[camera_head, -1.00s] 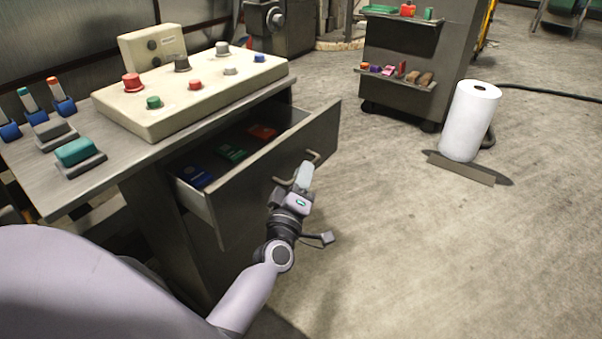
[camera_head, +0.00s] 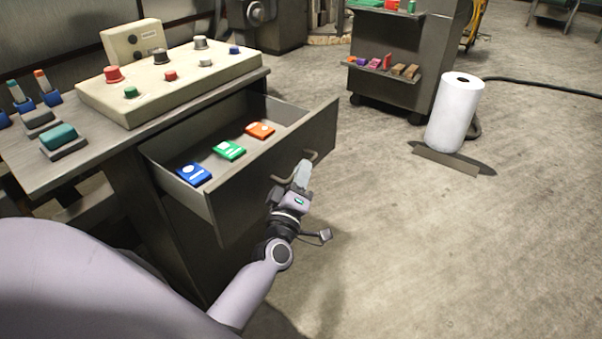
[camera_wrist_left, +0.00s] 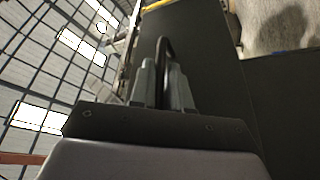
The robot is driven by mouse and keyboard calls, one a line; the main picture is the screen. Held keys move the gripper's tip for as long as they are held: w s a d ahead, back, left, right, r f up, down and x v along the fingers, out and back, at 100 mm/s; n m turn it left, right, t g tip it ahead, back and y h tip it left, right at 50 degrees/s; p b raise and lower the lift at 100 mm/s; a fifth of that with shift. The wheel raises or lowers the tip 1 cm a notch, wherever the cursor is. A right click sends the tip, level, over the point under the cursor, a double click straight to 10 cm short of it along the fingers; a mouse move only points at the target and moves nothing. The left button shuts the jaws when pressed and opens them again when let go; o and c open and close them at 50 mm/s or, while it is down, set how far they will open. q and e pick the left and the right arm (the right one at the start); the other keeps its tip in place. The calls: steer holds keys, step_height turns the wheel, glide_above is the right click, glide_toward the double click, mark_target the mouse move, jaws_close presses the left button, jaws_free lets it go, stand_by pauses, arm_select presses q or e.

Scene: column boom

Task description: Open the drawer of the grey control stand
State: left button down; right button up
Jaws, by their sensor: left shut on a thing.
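The grey control stand (camera_head: 93,161) is at the left in the head view, with its drawer (camera_head: 276,166) pulled well out. Blue (camera_head: 194,173), green (camera_head: 229,150) and orange (camera_head: 260,130) flat items lie inside the drawer. My left gripper (camera_head: 302,174) is at the drawer front, shut on the bar handle (camera_head: 313,155). In the left wrist view the two fingers (camera_wrist_left: 162,84) stand on either side of the dark handle (camera_wrist_left: 165,50), against the dark drawer front (camera_wrist_left: 205,60). My right gripper is not in view.
A cream control box with coloured buttons (camera_head: 170,83) sits on the stand top, beside a teal-topped pedal (camera_head: 58,138). A dark tool cart (camera_head: 405,50) and a white roll (camera_head: 455,113) stand at the back right. The floor right of the drawer is clear.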

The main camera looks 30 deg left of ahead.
arm_select(q)
steer(key=shift+d, duration=0.1)
stand_by(0.3)
steer(key=c, duration=1.2)
jaws_free()
steer(key=shift+o, duration=0.2)
steer(key=v, duration=0.7)
steer(key=shift+s, duration=0.1)
